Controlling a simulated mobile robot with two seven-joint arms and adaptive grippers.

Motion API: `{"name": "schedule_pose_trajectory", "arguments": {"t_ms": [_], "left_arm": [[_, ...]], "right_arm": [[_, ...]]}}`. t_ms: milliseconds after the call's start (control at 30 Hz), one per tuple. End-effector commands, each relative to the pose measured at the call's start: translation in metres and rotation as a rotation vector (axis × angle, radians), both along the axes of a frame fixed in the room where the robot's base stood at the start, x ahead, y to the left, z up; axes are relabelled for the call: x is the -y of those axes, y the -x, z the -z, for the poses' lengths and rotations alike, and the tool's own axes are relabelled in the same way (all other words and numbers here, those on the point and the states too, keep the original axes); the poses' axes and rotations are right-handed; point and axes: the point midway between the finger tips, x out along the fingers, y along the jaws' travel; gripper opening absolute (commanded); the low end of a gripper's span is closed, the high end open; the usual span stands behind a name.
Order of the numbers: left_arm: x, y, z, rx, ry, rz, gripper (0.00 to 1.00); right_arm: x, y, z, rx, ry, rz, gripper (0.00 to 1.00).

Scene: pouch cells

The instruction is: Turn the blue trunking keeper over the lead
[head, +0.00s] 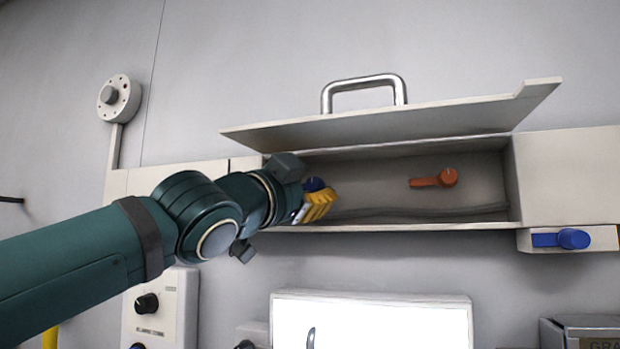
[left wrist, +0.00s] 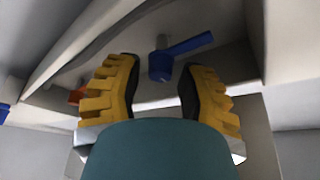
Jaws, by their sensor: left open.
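The blue trunking keeper (head: 314,184) is at the left end of the open trunking (head: 400,183), mostly hidden behind my left gripper (head: 318,205). In the left wrist view the keeper (left wrist: 160,66) shows a round hub with a flat arm pointing up and right. My left gripper (left wrist: 162,68) is open, its yellow ridged fingers on either side of the hub in that view; I cannot tell whether they touch it. The grey lead (head: 420,211) runs along the trunking's lower part. My right gripper is not in view.
An orange keeper (head: 447,177) sits farther right inside the trunking. Another blue lever (head: 572,238) is outside, below right. The raised lid (head: 400,122) with a metal handle (head: 364,82) overhangs the opening. A bright white panel (head: 372,318) and a black-knob box (head: 160,305) are below.

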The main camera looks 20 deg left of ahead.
Motion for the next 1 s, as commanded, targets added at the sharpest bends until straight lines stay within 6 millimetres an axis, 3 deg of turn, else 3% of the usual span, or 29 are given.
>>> {"name": "schedule_pose_trajectory", "arguments": {"t_ms": [367, 500, 767, 1000], "left_arm": [[0.001, -0.005, -0.001, 0.001, 0.0, -0.001, 0.39], [0.001, -0.005, -0.001, 0.001, 0.0, -0.001, 0.0], [0.001, -0.005, -0.001, 0.0, 0.006, -0.001, 0.0], [0.001, -0.005, 0.003, 0.0, 0.059, 0.0, 0.0]], "right_arm": [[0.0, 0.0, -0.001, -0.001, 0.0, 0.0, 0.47], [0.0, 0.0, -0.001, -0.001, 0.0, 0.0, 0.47], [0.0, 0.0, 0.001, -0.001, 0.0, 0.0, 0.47], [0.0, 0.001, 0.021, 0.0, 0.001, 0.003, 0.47]]}}
